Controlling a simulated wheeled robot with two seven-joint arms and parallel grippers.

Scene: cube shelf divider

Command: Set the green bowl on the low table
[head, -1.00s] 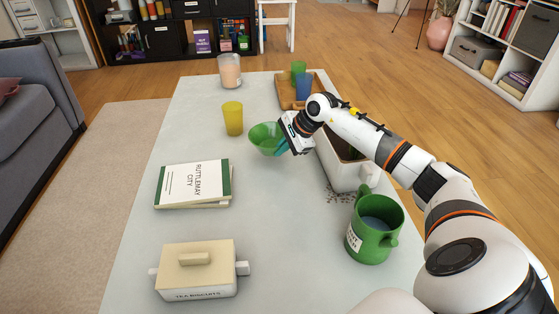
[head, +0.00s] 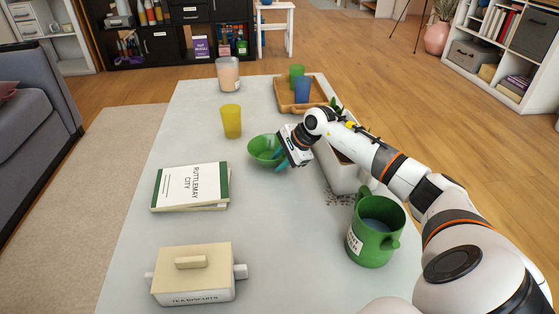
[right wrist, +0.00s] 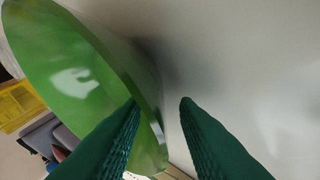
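The green bowl (head: 262,149) is at the middle of the white-topped low table (head: 215,225). It looks upright and appears to rest on the top, though its base is hard to see. My right gripper (head: 283,163) is at the bowl's right side, fingers pointing down toward its rim. In the right wrist view the fingers (right wrist: 160,110) are apart with pale table between them. The bowl's wall (right wrist: 85,65) fills the left side there, its rim running close to the left finger and toward the gap. My left gripper is not in view.
A yellow cup (head: 231,121) stands behind the bowl to the left, books (head: 190,187) lie front left. A white planter (head: 340,175) is right of the gripper. A green mug (head: 374,235), biscuit box (head: 193,280), candle (head: 228,75) and wooden tray (head: 285,98) stand around.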

